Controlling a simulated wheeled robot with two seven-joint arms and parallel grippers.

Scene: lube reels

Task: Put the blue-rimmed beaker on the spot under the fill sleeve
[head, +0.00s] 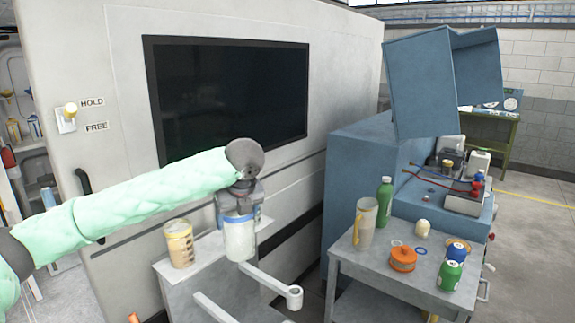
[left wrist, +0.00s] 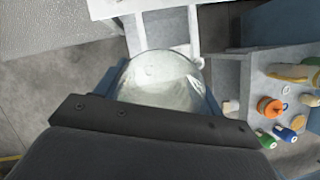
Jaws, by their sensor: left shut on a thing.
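The blue-rimmed beaker (head: 239,240) is clear to whitish, with a blue band near its top. My left gripper (head: 239,200) is shut on it near the rim and holds it roughly upright, in front of a small grey bench (head: 195,258). In the left wrist view the beaker (left wrist: 160,80) shows past the dark gripper bar (left wrist: 150,122), which hides part of it. A pale arm with a round, sleeve-like end (head: 294,297) reaches out below and right of the beaker; I cannot tell whether it is the fill sleeve. The spot is not clearly seen. My right gripper is not in view.
A tan-filled beaker (head: 179,244) stands on the small bench. A grey table (head: 373,265) on the right carries a jug (head: 365,222), a green bottle (head: 385,198), an orange container (head: 403,259) and other small items. A white machine wall (head: 230,25) stands behind.

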